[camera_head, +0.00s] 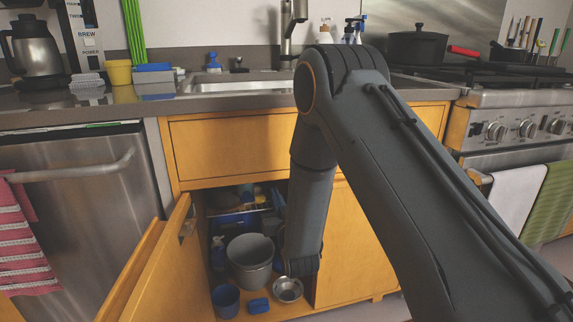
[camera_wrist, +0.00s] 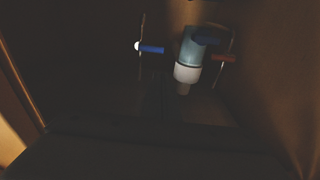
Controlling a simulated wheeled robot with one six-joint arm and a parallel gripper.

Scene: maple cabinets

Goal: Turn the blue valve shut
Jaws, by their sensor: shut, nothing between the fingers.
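The blue valve handle (camera_wrist: 151,49) shows in the wrist view, left of centre in the dark space under the sink. It lies roughly level, with a pale round end on its left beside a thin upright line. My gripper (camera_wrist: 163,98) is a very dark narrow shape low in the middle of the wrist view. It looks shut and empty, and appears below the blue handle in the picture. I cannot tell the distance between them. In the head view my arm reaches down to the open cabinet, and the gripper itself is hidden there.
A red-orange handle (camera_wrist: 223,58) and a grey-white cylinder (camera_wrist: 187,70) are right of the blue handle. The cabinet door (camera_head: 165,265) stands open at left. A grey pot (camera_head: 250,260), blue cup (camera_head: 226,301) and metal bowl (camera_head: 288,289) crowd the cabinet floor.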

